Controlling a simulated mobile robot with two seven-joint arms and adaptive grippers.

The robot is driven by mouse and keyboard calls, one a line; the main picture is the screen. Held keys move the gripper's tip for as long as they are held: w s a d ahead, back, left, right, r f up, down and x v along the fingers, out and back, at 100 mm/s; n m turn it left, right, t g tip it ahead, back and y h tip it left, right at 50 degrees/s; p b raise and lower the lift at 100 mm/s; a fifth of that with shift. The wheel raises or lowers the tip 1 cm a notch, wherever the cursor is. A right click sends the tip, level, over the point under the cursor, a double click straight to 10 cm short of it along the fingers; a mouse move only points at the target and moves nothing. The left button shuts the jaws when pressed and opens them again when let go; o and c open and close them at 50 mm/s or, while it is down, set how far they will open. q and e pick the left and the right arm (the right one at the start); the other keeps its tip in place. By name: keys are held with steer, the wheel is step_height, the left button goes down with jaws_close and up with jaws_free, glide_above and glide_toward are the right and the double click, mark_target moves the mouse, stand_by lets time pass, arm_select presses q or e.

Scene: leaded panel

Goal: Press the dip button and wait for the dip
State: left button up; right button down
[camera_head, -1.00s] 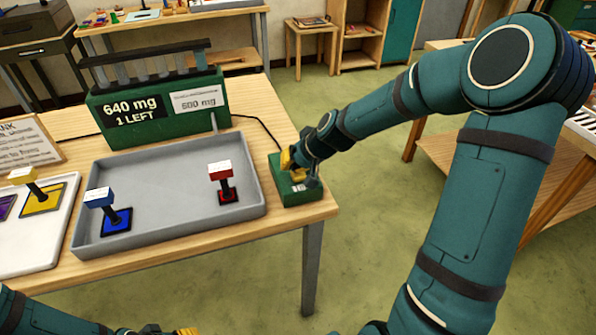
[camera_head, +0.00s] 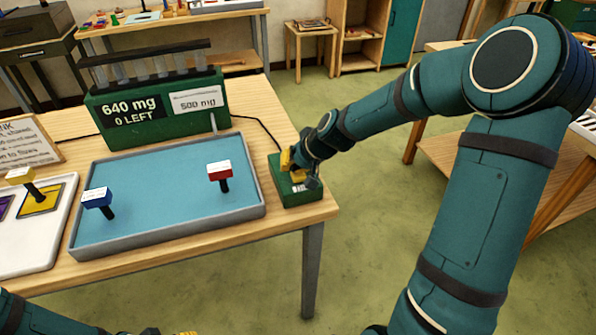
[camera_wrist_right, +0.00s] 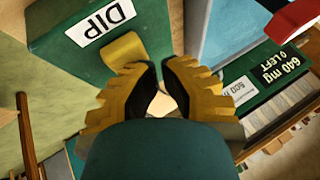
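The green dip box (camera_head: 297,190) stands at the table's right end. Its DIP label (camera_wrist_right: 100,23) and a yellow rounded piece (camera_wrist_right: 124,51) show in the right wrist view. My right gripper (camera_head: 301,174) is at the box; its fingertips (camera_wrist_right: 162,68) are close together beside the yellow piece, and contact is unclear. The grey tray (camera_head: 166,237) is filled with blue liquid (camera_head: 160,185). A blue-topped stamp (camera_head: 97,197) and a red-topped stamp (camera_head: 220,170) stand in it, bases hidden. The green display (camera_head: 135,112) reads 640 mg, 0 LEFT. Only a sliver of my left gripper (camera_head: 185,333) shows.
A black cable (camera_head: 262,124) runs behind the dip box. Open floor lies right of the table.

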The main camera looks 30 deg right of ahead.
mark_target(292, 173)
steer(key=shift+r, duration=0.15)
steer(key=shift+r+p, duration=1.85)
steer(key=shift+r, duration=1.2)
steer(key=shift+f, duration=0.1)
